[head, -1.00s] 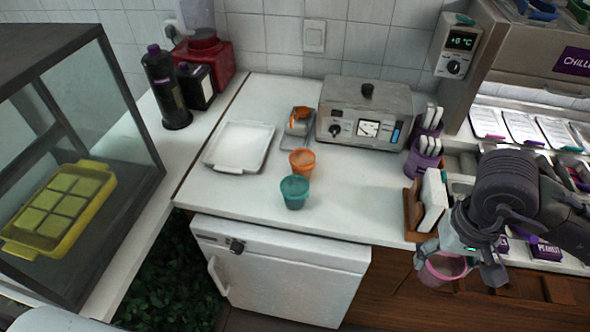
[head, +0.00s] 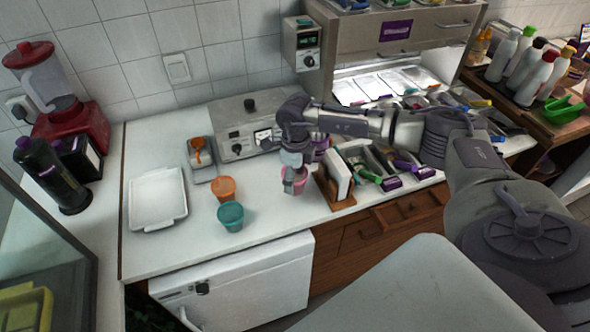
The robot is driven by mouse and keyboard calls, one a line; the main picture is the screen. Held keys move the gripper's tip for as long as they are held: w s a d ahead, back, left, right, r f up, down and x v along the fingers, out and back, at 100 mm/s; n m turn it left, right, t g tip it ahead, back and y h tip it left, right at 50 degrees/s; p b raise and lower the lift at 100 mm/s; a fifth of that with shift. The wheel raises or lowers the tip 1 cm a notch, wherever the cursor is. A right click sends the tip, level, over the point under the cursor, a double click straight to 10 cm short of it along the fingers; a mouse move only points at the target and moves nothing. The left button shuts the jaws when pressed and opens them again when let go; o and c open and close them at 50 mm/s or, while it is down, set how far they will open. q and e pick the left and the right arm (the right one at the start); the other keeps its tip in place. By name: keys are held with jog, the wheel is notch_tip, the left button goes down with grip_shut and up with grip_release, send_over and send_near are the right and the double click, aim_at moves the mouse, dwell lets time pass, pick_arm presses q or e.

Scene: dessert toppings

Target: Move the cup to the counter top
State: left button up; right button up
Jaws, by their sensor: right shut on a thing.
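A pink cup (head: 299,178) is in my right gripper (head: 293,170), in the middle of the head view. The gripper is shut on the cup, and its fingers hide part of it. The cup is over or at the right part of the white counter top (head: 262,200); I cannot tell if its base touches the surface. An orange cup (head: 223,188) and a teal cup (head: 230,217) stand on the counter to the left of it. My left gripper is not in view.
A wooden holder with a white block (head: 340,172) stands just right of the pink cup. A metal appliance (head: 240,125) is behind. A white tray (head: 157,199) and a scale (head: 201,160) are at left. The counter front between the teal cup and holder is clear.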

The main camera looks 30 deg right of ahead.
jog(key=shift+d+f+m, duration=0.1)
jog(key=shift+f+m, duration=0.15)
jog(key=shift+m, duration=0.05)
jog(key=shift+f+b, duration=0.2)
jog(key=shift+b, duration=0.1)
jog(key=shift+d+f+b, duration=0.1)
jog(key=shift+f+b, duration=0.25)
jog(key=shift+f, duration=0.25)
notch_tip(320, 180, down, 2)
jog(key=shift+f+b, duration=0.15)
jog(key=shift+b, duration=0.6)
jog(key=shift+f+b, duration=0.7)
jog(key=shift+f, duration=0.15)
pick_arm(q)
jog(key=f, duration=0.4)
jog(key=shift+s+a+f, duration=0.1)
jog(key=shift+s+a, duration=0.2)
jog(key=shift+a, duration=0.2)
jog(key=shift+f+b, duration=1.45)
jog(key=shift+b, duration=0.05)
pick_arm(e)
jog(key=shift+f, duration=1.4)
